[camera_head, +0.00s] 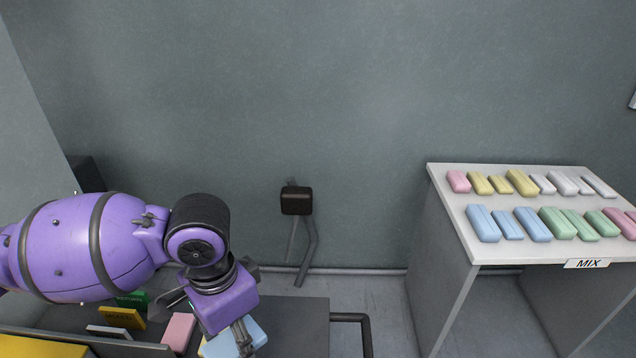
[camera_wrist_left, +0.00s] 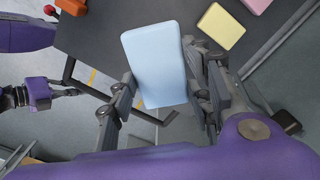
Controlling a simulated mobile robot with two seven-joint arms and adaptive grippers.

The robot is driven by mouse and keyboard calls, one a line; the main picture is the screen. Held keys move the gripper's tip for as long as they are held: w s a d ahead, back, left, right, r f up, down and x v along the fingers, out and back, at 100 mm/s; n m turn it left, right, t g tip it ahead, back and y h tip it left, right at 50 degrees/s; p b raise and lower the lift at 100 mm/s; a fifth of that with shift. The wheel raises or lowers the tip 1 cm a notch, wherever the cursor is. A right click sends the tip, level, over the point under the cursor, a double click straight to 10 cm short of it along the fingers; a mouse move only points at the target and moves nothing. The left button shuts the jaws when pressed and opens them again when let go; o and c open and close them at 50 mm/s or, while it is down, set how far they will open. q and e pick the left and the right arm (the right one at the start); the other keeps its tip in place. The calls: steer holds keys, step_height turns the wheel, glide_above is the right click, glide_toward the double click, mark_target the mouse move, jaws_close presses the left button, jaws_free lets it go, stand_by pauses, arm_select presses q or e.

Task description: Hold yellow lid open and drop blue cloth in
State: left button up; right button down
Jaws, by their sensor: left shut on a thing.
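My left gripper (camera_head: 244,336) is at the bottom of the head view, over a dark table top. It is shut on a light blue cloth (camera_wrist_left: 155,62), a soft-looking folded block; in the left wrist view the cloth stands between the two fingers. The cloth also shows partly beside the gripper in the head view (camera_head: 256,333). A yellow surface (camera_head: 38,349) at the bottom left corner is cut off by the frame; I cannot tell whether it is the lid. My right gripper (camera_wrist_left: 72,92) appears at the left of the wrist view, small, its jaws unclear.
The dark table (camera_head: 300,318) holds a pink block (camera_head: 179,331) and a yellow block (camera_wrist_left: 222,26). Green and yellow label signs (camera_head: 122,317) stand near my left arm. A white MIX table (camera_head: 450,205) with several coloured blocks stands at right. Floor between is free.

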arm_select(q)
steer(key=r+n, duration=0.1)
steer(key=n, duration=0.1)
steer(key=w+a+r+n, duration=0.1)
steer(key=n, duration=0.2)
steer(key=w+a+r+n, duration=0.1)
steer(key=n, duration=0.2)
steer(key=shift+r+p, duration=0.35)
steer(key=shift+w+a+r+n, duration=0.2)
steer(key=shift+a+r+n, duration=0.3)
steer(key=shift+r+n, duration=0.2)
arm_select(e)
steer(key=shift+w+a+r, duration=0.1)
steer(key=shift+w+r, duration=0.1)
steer(key=shift+r, duration=0.25)
steer(key=shift+w+a+r, duration=0.1)
steer(key=shift+w+r, duration=0.05)
steer(key=shift+r, duration=0.25)
